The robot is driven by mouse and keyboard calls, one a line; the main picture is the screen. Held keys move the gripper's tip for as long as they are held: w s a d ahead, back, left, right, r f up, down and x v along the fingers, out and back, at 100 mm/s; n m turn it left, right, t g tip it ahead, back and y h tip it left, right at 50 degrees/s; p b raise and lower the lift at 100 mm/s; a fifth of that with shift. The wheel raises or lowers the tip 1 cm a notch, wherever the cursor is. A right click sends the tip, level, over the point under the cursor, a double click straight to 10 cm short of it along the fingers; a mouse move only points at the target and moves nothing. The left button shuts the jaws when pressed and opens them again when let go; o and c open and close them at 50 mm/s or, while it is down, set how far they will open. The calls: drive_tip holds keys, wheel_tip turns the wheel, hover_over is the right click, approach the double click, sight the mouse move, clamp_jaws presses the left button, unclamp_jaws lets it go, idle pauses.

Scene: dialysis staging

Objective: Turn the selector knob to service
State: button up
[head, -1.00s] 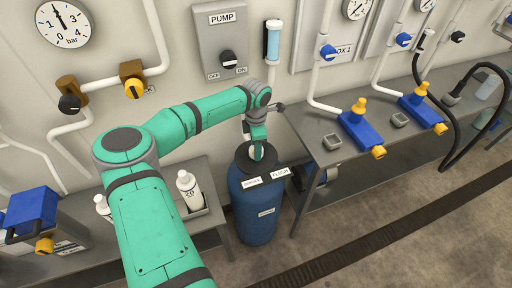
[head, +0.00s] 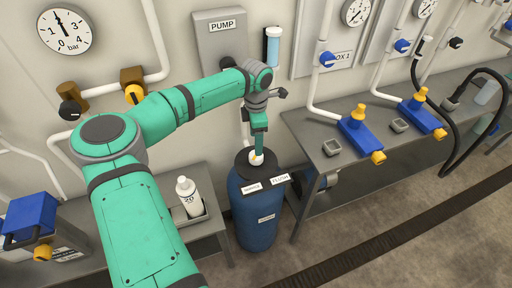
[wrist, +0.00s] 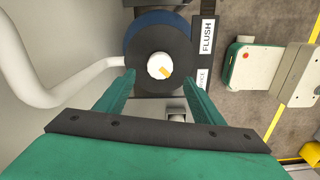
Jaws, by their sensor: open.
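The selector knob (wrist: 159,66) is a small white round knob with an orange mark, on the black top of a blue tank (head: 262,215). In the wrist view the orange mark points to the lower right. A FLUSH label (wrist: 207,36) and a partly hidden SERVICE label (wrist: 202,80) sit right of the knob; the head view shows the service label (head: 252,187) at the tank's front. My gripper (wrist: 159,74) is open and empty, its fingers either side of the knob in the wrist view. In the head view it hangs just above the knob (head: 256,158).
A metal bench (head: 310,150) with blue and yellow valve units stands right of the tank. A bottle (head: 187,196) stands in a tray at left. The wall behind carries a PUMP panel (head: 219,48) and pipes. A green device (wrist: 262,66) shows right in the wrist view.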

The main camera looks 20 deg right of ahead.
drive_tip(key=shift+r, duration=1.4)
